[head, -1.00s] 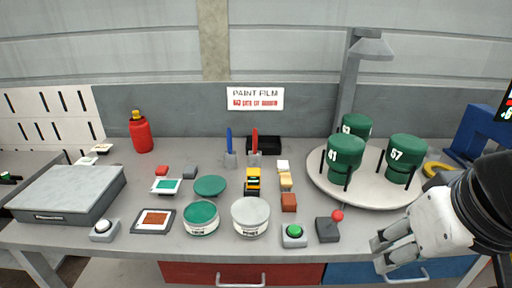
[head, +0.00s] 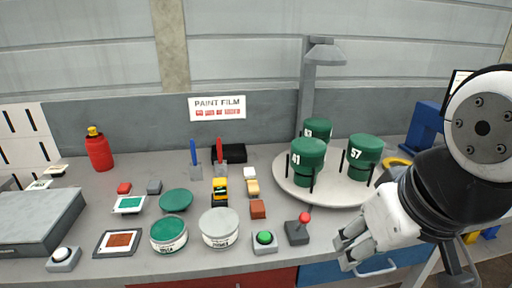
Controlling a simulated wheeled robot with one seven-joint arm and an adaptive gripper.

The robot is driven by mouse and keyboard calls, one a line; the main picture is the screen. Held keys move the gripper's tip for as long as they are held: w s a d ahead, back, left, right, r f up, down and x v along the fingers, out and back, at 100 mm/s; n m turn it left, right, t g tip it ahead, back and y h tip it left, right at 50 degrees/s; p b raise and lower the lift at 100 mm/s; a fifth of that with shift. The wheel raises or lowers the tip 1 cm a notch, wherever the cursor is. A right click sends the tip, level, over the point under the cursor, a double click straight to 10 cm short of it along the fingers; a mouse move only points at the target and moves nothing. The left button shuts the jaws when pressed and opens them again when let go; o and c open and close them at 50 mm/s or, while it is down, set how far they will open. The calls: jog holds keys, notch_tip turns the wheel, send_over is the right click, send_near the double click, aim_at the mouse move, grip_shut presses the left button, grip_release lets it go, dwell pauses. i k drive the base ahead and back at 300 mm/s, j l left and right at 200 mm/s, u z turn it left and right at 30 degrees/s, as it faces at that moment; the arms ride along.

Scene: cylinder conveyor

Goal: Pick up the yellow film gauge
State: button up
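A small yellow and black block-like item (head: 220,191), which looks like the yellow film gauge, lies in the middle of the grey workbench (head: 200,266), behind the pale grey-lidded can. My gripper (head: 343,252) is at the bench's front edge, right of the red-knobbed lever and well to the right of the gauge. Its fingers look apart, with nothing seen between them. It touches nothing that I can make out.
A round turntable (head: 328,197) carries several green cylinders (head: 308,155). Colored blocks (head: 257,209) sit right of the gauge. A lamp post (head: 308,90) stands behind.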

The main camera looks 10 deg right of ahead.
aim_at(220, 185)
jog(key=i+j, duration=0.85)
jog(key=j, duration=0.15)
